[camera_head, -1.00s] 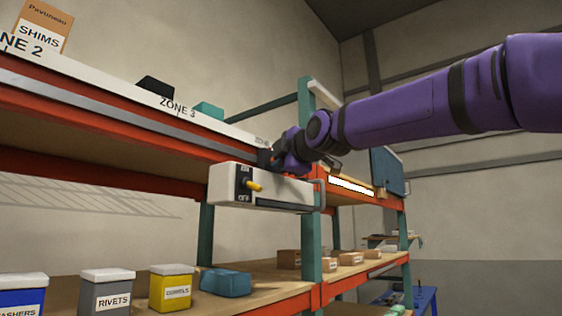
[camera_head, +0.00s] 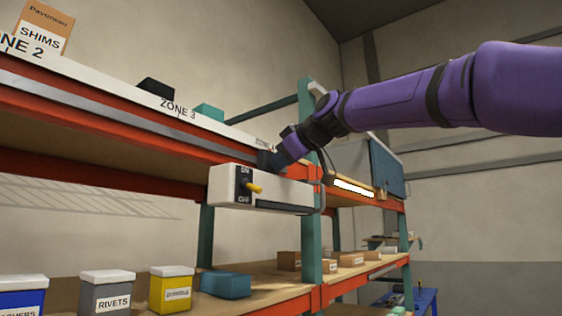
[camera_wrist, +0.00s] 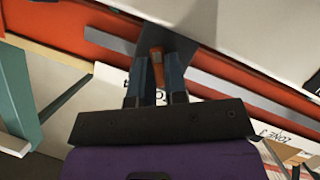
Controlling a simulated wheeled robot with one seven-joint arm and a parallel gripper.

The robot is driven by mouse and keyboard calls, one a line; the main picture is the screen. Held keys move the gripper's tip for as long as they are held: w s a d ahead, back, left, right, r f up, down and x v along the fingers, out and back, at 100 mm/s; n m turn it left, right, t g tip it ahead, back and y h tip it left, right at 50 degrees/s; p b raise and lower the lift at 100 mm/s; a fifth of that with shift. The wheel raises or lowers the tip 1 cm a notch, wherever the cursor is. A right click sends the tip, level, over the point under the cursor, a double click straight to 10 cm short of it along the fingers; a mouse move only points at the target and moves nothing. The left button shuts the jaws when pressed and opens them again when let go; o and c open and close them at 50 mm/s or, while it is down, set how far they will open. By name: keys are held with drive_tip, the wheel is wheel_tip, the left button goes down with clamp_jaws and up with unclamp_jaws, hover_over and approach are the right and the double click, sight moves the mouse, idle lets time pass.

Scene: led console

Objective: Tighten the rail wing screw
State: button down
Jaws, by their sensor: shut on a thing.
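My gripper (camera_wrist: 154,80) is shut on a small orange-brown wing screw (camera_wrist: 157,60), which stands between its two blue-grey fingers in the wrist view. The screw sits at a dark grey bracket plate (camera_wrist: 182,48) in front of the red shelf beam. In the head view my gripper (camera_head: 270,160) is at the beam, just above the white console (camera_head: 290,192); the screw is hidden there. The console hangs below the grey rail (camera_head: 110,112) and carries a yellow lever (camera_head: 254,188) on a dark ON/OFF plate. The lever sticks out to the right.
The red shelf beam (camera_head: 60,100) runs behind the console, with a white ZONE label strip above it. Bins and small boxes stand on the lower shelf, including a yellow bin (camera_head: 171,292).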

drive_tip(key=m+g, duration=0.1)
drive_tip(key=m+g+y, duration=0.1)
drive_tip(key=m, duration=0.2)
drive_tip(key=shift+w+d+g+y, duration=0.25)
drive_tip(key=shift+g+y, duration=0.05)
drive_tip(key=shift+g, duration=0.1)
drive_tip(key=m+g+y, duration=0.1)
drive_tip(key=m, duration=0.1)
drive_tip(key=shift+w+f+m, duration=0.1)
drive_tip(key=shift+m, duration=0.3)
drive_tip(key=shift+m+g+y, duration=0.5)
drive_tip(key=shift+m+y, duration=0.1)
drive_tip(key=shift+m, duration=0.5)
drive_tip(key=shift+d, duration=0.1)
drive_tip(key=c, duration=1.1)
unclamp_jaws()
drive_tip(key=shift+c, duration=0.2)
drive_tip(key=shift+d, duration=0.15)
drive_tip(key=v, duration=1)
drive_tip(key=shift+d, duration=0.3)
